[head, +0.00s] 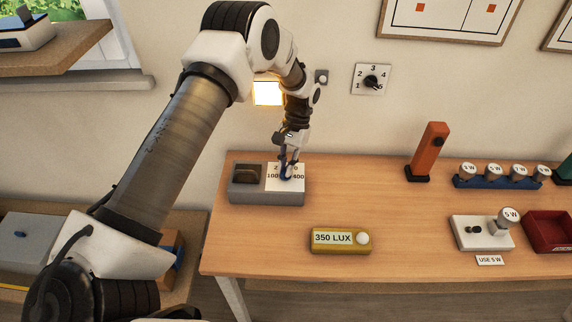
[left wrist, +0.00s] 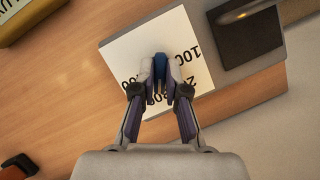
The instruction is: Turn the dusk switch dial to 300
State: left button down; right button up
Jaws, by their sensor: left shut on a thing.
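The dusk switch is a grey box (head: 265,197) on the wooden table, with a white dial plate (head: 272,184) on its right side. The plate's printed numbers include 100 and 400; others are partly covered by my gripper. A blue dial knob (left wrist: 159,65) stands on the plate in the left wrist view. My left gripper (head: 287,174) comes down from above and is shut on the knob, with a finger on each side of it (left wrist: 160,82). Which number the knob points to is hidden. My right gripper is in neither view.
A yellow meter (head: 341,240) reading 350 LUX lies in front of the switch. A lit lamp (head: 268,93) and a numbered wall dial (head: 371,80) are on the wall. An orange block (head: 427,152) and several 5 W bulbs stand to the right. The table's middle is clear.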

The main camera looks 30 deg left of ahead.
pick_arm(q)
jog(key=shift+s+f, duration=0.1)
jog(key=shift+f, duration=0.05)
dwell(0.3)
jog(key=c, duration=1.2)
grip_release()
jog(key=v, duration=0.7)
jog(key=shift+r, duration=0.3)
